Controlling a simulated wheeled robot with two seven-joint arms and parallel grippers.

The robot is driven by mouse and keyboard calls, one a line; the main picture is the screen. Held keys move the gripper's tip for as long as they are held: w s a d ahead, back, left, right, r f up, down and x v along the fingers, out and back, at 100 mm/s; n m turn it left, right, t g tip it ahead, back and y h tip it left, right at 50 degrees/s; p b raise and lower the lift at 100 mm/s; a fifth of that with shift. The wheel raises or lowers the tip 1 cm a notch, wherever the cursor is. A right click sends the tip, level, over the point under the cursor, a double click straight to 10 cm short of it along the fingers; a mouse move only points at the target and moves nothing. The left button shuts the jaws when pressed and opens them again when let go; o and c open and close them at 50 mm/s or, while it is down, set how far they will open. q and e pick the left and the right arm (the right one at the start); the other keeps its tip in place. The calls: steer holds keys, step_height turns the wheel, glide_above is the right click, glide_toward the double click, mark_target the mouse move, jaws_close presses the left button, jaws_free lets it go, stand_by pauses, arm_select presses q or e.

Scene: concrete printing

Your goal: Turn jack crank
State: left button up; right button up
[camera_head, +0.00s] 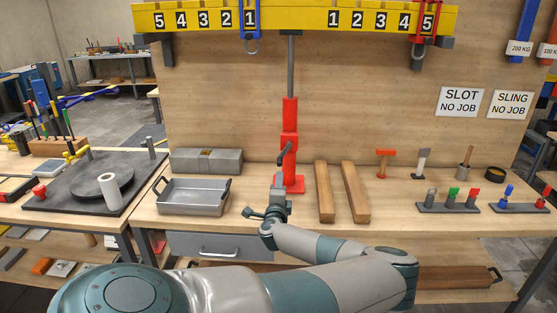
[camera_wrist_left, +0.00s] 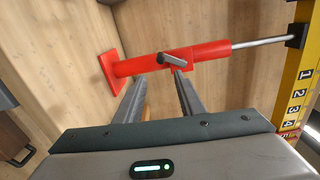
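The red jack (camera_head: 290,135) stands upright on the bench against the wooden board, its grey rod reaching up to the yellow numbered beam (camera_head: 300,18). Its small dark crank (camera_head: 284,153) sticks out at the front of the body. In the left wrist view the jack (camera_wrist_left: 130,67) lies across the picture and the crank (camera_wrist_left: 172,60) shows just beyond the fingertips, nearer the right finger. My left gripper (camera_head: 279,178) is just below and in front of the crank. In the left wrist view it (camera_wrist_left: 159,76) is open, with nothing between its fingers. My right gripper is not in view.
Two wooden bars (camera_head: 354,192) lie right of the jack, and a grey metal tray (camera_head: 190,203) stands to its left. A red hammer (camera_head: 385,160) and racks of coloured pieces (camera_head: 448,207) are further right. A blue hook (camera_head: 250,22) hangs on the beam.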

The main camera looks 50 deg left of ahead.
arm_select(q)
steer(key=v, duration=0.3)
stand_by(0.7)
